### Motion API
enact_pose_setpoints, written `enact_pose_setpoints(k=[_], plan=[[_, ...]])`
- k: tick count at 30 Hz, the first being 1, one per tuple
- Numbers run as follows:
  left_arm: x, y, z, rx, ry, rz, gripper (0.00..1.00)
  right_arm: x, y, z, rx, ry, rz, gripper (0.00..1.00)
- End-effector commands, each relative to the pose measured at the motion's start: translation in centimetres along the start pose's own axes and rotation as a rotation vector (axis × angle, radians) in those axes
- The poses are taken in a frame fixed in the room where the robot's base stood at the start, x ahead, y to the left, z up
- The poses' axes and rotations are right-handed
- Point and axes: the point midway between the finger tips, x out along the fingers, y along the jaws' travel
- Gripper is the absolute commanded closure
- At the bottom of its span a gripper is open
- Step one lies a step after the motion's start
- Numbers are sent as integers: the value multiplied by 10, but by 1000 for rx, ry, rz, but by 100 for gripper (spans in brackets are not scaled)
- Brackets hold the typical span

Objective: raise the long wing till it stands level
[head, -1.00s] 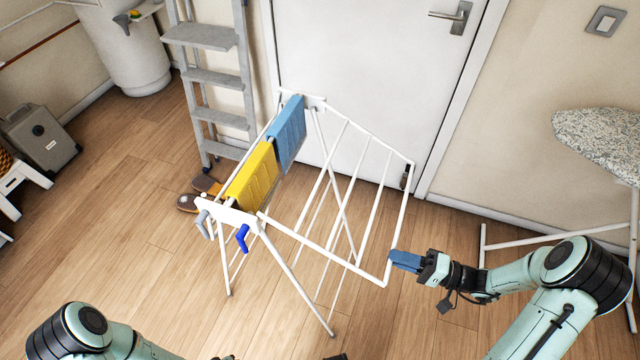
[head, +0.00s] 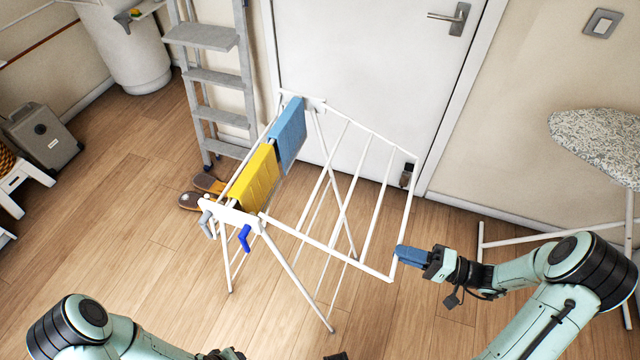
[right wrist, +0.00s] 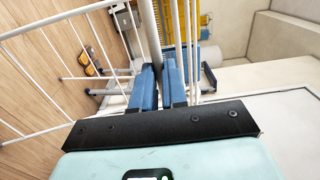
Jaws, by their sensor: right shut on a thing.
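The long wing (head: 406,215) is the white barred frame on the right side of the drying rack (head: 295,285). It reaches out from the rack's top and appears to slope down toward its outer rail. My right gripper (head: 402,256) is shut on that outer rail near the wing's near corner. In the right wrist view, the blue fingers (right wrist: 158,75) sit on both sides of a white rail (right wrist: 149,30). My left gripper (head: 225,354) shows only as a dark part at the bottom edge, and its fingers cannot be made out.
A yellow towel (head: 254,180) and a blue towel (head: 289,134) hang on the rack's left part. A grey stepladder (head: 215,78) and a closed white door (head: 365,80) stand behind. An ironing board (head: 600,140) is at the right. The floor at front left is clear.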

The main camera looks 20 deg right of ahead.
Motion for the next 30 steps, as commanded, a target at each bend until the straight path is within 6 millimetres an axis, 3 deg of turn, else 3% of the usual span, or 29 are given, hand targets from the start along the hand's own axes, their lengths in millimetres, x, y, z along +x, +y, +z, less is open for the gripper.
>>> enact_pose_setpoints(k=[10, 23, 30], plan=[[-15, 6, -6, 1, 6, 3, 57, -7, -21, 0, -1, -1, -2, 99], [-16, 6, -7, 1, 6, 3, 57, -8, -23, 0, 0, -1, -2, 100], [-25, 10, -11, 2, 10, 5, 57, -10, -35, 0, -2, -1, -2, 100]])
